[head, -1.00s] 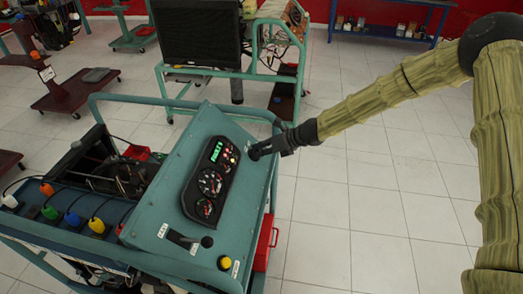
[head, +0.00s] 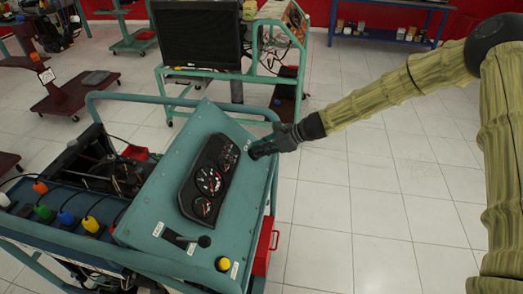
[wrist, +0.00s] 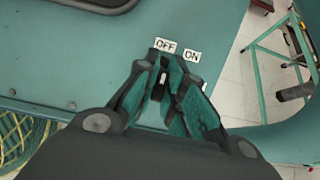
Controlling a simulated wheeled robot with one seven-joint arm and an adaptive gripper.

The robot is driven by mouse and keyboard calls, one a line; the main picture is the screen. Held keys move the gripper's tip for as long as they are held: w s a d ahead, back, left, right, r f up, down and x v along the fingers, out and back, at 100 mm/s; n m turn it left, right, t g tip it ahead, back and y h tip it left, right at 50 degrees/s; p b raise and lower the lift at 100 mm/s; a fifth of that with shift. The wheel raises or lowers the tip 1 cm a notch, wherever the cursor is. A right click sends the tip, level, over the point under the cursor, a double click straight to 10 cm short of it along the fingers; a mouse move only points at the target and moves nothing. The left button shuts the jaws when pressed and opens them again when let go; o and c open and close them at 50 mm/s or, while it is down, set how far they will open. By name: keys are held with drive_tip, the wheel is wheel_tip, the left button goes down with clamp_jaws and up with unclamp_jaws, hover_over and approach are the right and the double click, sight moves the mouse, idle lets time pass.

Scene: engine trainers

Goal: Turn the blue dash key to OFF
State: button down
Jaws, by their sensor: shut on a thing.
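My gripper (head: 254,152) is at the upper right of the teal dash panel (head: 150,207), with its fingertips against the panel face. In the wrist view my gripper (wrist: 166,66) has its fingers close together just below the OFF label (wrist: 165,45) and the ON label (wrist: 192,55). The fingers are shut on the dash key, which they almost wholly hide. A small pale mark shows between the fingertips. The key's blue colour and exact angle cannot be made out.
A black lever (head: 187,240) and a yellow button (head: 223,264) are on the lower panel. A teal tube rail (head: 180,103) runs behind it. A red box (head: 266,243) hangs at the right side. Tiled floor at right is clear.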

drive_tip(key=shift+s+f, duration=0.1)
drive_tip(key=shift+f, duration=0.05)
idle(0.3)
drive_tip(key=c, duration=1.6)
unclamp_jaws()
drive_tip(key=shift+o, duration=0.4)
drive_tip(key=shift+a, duration=0.15)
drive_tip(key=v, duration=1.2)
